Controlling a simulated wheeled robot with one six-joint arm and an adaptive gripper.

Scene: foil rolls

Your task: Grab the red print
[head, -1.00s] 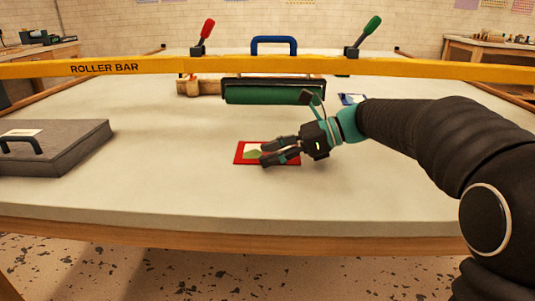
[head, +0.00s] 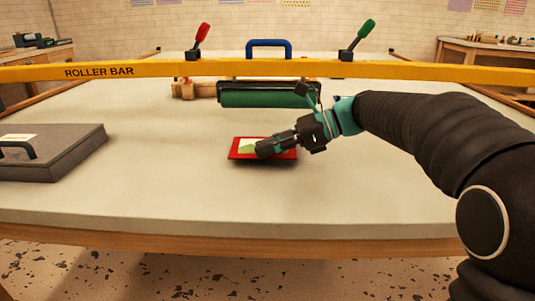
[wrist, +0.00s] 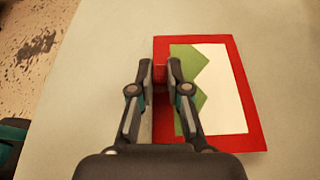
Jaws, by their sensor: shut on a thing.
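The red print (head: 240,154) is a flat card with a red border around a white and green picture, near the middle of the table. It also shows in the wrist view (wrist: 222,92), right of and between the fingers. My gripper (head: 262,149) is shut on one edge of the print, with a bit of red border between the fingertips in the wrist view (wrist: 159,72). The print looks slightly raised, with a dark shadow under its near edge. My fingers hide part of it in the head view.
A yellow roller bar (head: 400,71) spans the table, with a green roller (head: 265,98) behind the print. A grey case (head: 60,150) with a handle lies at the left. The table top (head: 170,185) around the print is clear.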

